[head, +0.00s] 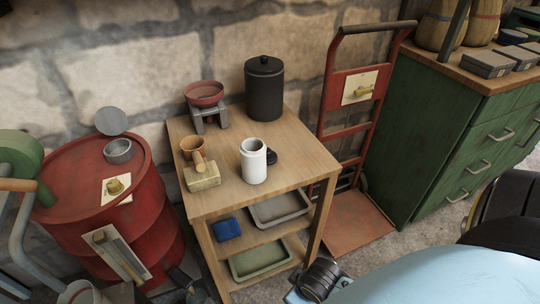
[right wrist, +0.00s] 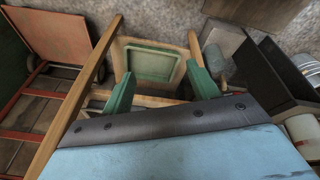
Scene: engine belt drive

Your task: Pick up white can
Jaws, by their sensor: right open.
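The white can (head: 254,162) stands upright on the wooden table (head: 305,163), near the middle of its top. Beyond the fingers are the table's wooden legs and a green tray (right wrist: 150,64). I cannot make out the can in that view. My left gripper is not in view.
A tan mallet-like tool (head: 202,178), a red-bowled scale (head: 205,95) and a black canister (head: 264,92) share the tabletop. A red drum (head: 85,185) stands left, a red hand truck (head: 347,130) right, and a green cabinet (head: 440,130) further right. The tabletop's right front is clear.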

